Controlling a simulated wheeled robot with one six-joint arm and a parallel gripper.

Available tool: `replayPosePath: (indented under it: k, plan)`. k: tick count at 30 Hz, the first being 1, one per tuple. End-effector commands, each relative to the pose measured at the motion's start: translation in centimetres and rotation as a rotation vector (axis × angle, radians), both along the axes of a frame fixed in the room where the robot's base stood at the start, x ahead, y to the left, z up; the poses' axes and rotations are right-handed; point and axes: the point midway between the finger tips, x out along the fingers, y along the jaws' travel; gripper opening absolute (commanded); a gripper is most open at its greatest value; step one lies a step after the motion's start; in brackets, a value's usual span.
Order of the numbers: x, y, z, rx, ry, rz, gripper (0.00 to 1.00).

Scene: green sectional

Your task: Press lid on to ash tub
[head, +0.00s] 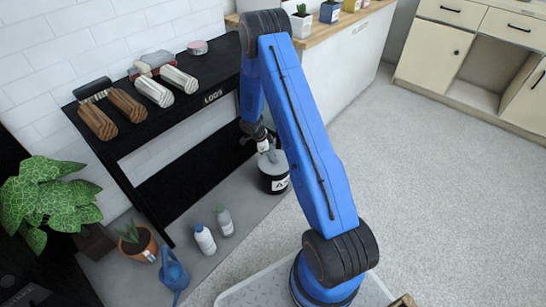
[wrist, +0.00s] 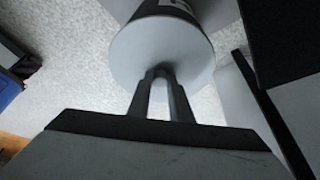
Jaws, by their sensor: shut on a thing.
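The ash tub (head: 275,184) is a black round tub with a white label showing a dark letter. It stands upright on the floor beside the black shelf unit. The pale grey round lid (head: 270,163) is at its top, and its flat face (wrist: 150,50) fills the upper middle of the wrist view. My gripper (head: 264,148) is over the lid. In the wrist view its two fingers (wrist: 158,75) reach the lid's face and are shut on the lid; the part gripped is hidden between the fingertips. I cannot tell whether the lid is fully seated on the rim.
A black shelf unit (head: 150,127) with firewood stands left of the tub. Two bottles (head: 204,239) (head: 225,220), a potted plant (head: 137,242) and a blue watering can (head: 173,272) stand on the floor toward the front left. Carpet to the right is clear.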

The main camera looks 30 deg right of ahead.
Motion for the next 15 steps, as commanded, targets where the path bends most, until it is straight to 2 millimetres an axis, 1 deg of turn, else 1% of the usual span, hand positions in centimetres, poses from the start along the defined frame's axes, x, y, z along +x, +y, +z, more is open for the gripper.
replayPosePath:
  k: [11,12,14,15]
  plan:
    - [0.00,0.00,-0.05,0.000,0.000,0.000,0.00]
    - [0.00,0.00,-0.05,0.000,0.000,0.000,0.23]
    - [0.00,0.00,-0.05,0.000,0.000,0.000,0.38]
    - [0.00,0.00,-0.05,0.000,0.000,0.000,0.40]
